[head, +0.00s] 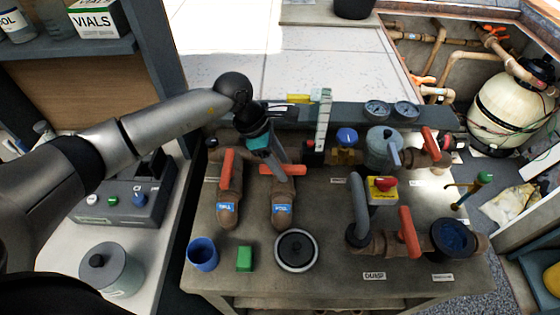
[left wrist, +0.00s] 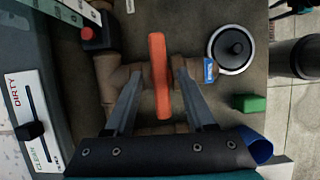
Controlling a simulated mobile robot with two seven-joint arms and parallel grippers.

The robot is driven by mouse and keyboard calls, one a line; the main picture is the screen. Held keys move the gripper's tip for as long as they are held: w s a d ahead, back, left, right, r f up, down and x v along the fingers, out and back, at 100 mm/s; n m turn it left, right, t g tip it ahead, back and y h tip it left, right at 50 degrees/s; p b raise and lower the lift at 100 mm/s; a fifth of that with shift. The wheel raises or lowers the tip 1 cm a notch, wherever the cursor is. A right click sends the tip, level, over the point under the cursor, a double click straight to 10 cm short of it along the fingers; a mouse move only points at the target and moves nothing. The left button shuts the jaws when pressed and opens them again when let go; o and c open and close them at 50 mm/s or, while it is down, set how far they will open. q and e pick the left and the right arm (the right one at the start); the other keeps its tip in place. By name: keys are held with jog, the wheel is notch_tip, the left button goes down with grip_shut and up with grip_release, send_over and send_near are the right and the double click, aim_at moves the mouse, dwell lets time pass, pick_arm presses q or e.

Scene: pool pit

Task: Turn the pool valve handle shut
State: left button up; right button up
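Two brown valve pipes with orange handles and blue labels stand side by side on the bench in the head view; the label text is too small to read surely. My left gripper (head: 276,166) is over the right one of the pair, at its orange handle (head: 294,170). This handle lies across its pipe (head: 284,204). In the left wrist view, the handle (left wrist: 159,75) shows between the two spread fingers of my left gripper (left wrist: 159,78), with a gap on both sides. The left one's handle (head: 227,168) points along its pipe. My right gripper is not in view.
An upright white gauge (head: 324,122) stands close behind my left gripper. A blue cup (head: 202,254), a green block (head: 244,259) and a round black-lidded jar (head: 296,250) stand at the bench front. More orange-handled valves (head: 409,232) are to the right.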

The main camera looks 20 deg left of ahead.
pick_arm(q)
jog(key=b+v, duration=0.1)
jog(key=v, duration=1.4)
jog(key=shift+a+b, duration=0.15)
jog(key=shift+b, duration=0.2)
